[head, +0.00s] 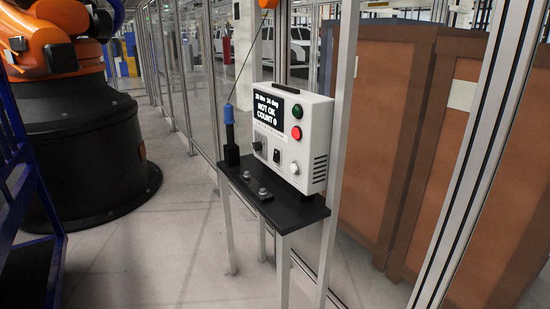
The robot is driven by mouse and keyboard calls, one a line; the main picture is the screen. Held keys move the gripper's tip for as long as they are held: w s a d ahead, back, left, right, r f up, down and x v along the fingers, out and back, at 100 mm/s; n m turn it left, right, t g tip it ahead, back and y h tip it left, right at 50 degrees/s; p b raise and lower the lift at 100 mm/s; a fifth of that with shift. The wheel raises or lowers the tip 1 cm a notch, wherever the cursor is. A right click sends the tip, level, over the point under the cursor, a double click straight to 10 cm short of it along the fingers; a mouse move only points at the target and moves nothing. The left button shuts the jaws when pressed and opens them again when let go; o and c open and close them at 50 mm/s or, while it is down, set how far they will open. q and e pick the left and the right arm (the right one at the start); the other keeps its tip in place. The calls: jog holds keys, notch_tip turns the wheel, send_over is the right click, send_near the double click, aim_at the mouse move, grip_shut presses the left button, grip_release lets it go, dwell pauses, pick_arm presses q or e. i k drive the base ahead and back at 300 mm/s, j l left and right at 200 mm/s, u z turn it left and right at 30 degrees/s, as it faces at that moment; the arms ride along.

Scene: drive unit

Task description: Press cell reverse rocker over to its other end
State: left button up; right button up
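A white control box (318,135) stands on a small black shelf in the middle of the head view. Its front has a dark display (268,108) reading "NOT OK" and "COUNT 0". A small dark rocker switch (277,156) sits low on the front, between a black knob (257,146) and a light round knob (294,168). Which end of the rocker is pressed in is too small to tell. A green button (297,111) and a red button (296,132) are at the upper right of the front. Neither of my grippers is in view.
The black shelf (305,213) stands on thin pale legs and carries a blue-topped tool (228,113) in a black holder. An orange robot arm (60,58) on a dark base stands at left. Brown crates (375,120) stand behind framed panels at right. The floor in front is clear.

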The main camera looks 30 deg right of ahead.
aim_at(276, 156)
jog(key=i+j+z, duration=0.1)
jog(key=i+z, duration=0.15)
jog(key=z, duration=0.2)
jog(key=i+j+z, duration=0.2)
jog(key=z, duration=0.3)
jog(key=i+j+z, duration=0.15)
jog(key=j, duration=0.25)
jog(key=i+j+z, duration=0.15)
jog(key=i+j, duration=0.4)
jog(key=j, duration=0.15)
jog(key=i+j, duration=0.15)
jog(key=j, duration=0.2)
jog(key=i+j, duration=0.2)
jog(key=j, duration=0.15)
jog(key=i+j+z, duration=0.1)
jog(key=i+j, duration=0.25)
jog(key=j, duration=0.3)
